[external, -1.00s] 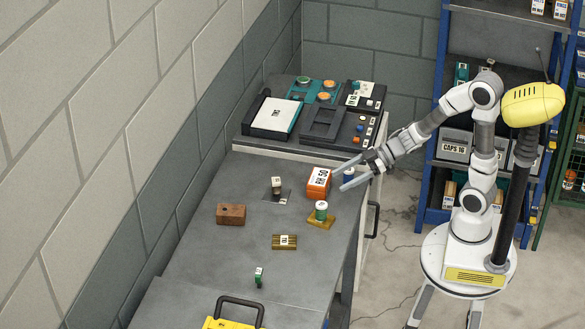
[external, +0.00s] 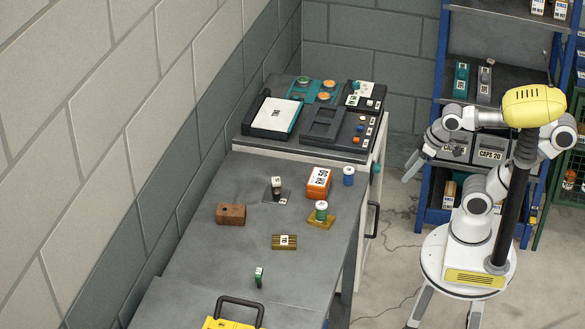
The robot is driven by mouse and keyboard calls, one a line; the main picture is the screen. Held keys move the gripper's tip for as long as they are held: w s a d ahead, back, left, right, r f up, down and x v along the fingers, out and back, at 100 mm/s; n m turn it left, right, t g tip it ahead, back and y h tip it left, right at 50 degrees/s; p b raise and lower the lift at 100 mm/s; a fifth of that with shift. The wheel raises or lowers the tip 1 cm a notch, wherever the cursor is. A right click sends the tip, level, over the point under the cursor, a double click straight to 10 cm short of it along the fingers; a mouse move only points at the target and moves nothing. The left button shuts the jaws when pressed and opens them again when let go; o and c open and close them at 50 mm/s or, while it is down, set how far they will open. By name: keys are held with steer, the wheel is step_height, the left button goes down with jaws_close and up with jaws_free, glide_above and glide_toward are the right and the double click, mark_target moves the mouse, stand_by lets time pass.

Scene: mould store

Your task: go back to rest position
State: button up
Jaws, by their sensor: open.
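My gripper (external: 411,166) is off the bench, to the right of its edge, hanging in the air with its fingers pointing down and to the left. It looks open and holds nothing. My arm is folded back near my yellow head, in front of the blue shelf rack. The grey bench (external: 200,262) stands apart from my gripper, to its left.
On the bench are an orange box (external: 318,183), a blue cylinder (external: 348,176), a green-and-white cylinder on a wooden block (external: 321,212), a brown block (external: 231,214) and a small brass block (external: 284,242). Dark trays (external: 330,124) stand behind. The blue rack (external: 428,190) is close behind my arm.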

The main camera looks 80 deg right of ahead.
step_height(320, 180, up, 14)
steer(key=p, duration=1.3)
steer(key=shift+w+d+r, duration=0.2)
